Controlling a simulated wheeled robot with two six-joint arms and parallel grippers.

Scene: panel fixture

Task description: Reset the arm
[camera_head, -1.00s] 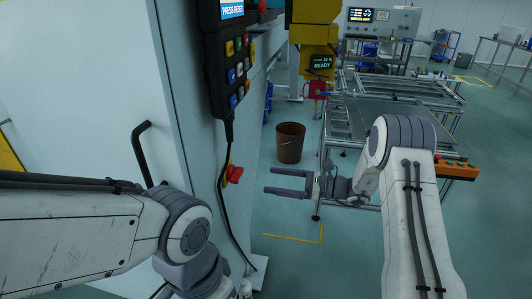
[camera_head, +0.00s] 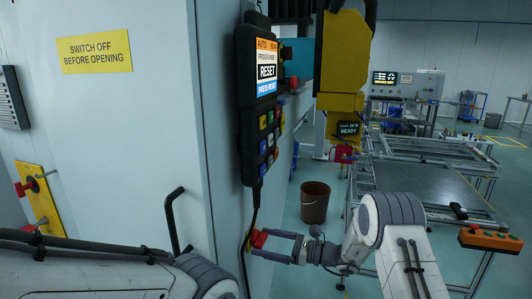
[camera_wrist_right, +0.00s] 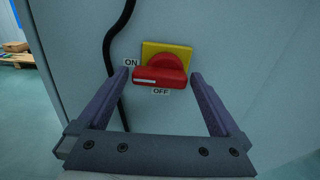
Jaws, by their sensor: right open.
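My right gripper (camera_head: 257,246) is open at a red rotary switch (camera_head: 259,239) on the cabinet. In the right wrist view the red handle (camera_wrist_right: 160,76) on its yellow plate lies between the open fingers, marked ON and OFF; I cannot tell whether they touch it. My left arm comes in at lower left; its gripper is out of view.
The pale cabinet (camera_head: 120,130) fills the left, with a black handle (camera_head: 172,220) sticking out. The pendant's black cable (camera_wrist_right: 110,50) runs down beside the switch. A brown bin (camera_head: 314,203), a workbench (camera_head: 435,185) and an orange button box (camera_head: 488,239) are at right.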

